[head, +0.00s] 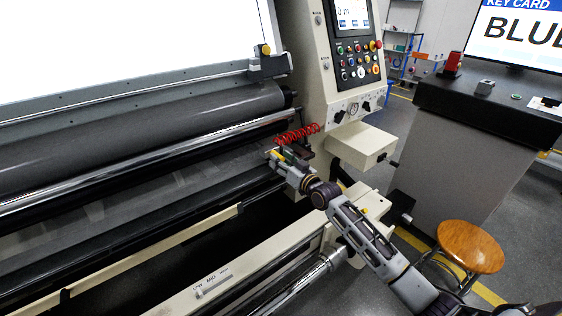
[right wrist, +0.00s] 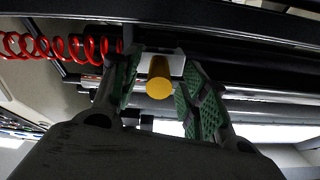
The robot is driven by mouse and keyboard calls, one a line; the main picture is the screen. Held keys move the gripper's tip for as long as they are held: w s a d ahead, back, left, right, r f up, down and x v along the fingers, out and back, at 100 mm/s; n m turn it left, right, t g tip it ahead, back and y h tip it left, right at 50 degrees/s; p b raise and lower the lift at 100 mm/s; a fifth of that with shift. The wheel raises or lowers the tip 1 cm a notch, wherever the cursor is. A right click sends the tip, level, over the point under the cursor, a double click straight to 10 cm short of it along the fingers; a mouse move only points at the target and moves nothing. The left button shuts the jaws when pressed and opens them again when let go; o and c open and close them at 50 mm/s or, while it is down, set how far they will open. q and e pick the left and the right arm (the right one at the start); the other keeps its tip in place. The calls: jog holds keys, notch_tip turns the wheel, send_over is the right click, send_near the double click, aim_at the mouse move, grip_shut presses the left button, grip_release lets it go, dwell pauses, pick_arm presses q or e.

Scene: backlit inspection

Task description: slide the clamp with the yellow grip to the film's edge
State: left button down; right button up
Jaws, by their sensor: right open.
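The clamp's yellow grip (head: 276,154) shows at the right end of the dark roller section in the head view. In the right wrist view the yellow grip (right wrist: 159,80) is a short round cylinder on a pale block, between my fingers. My right gripper (head: 281,161) is open around the grip; gaps show on both sides of it in the wrist view. The clamp's body is mostly hidden by the gripper. A grey, see-through sheet that looks like the film (head: 140,190) lies below the rollers; its edge is hard to make out. My left gripper is out of view.
A red coiled hose (head: 297,135) hangs right by my gripper. A control panel (head: 355,60) and a beige box (head: 362,145) stand to the right. Another yellow knob (head: 265,49) sits on a bracket by the bright panel. A wooden stool (head: 470,246) stands at the lower right.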

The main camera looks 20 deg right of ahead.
jog(key=shift+w, duration=0.15)
grip_shut()
dwell(0.4)
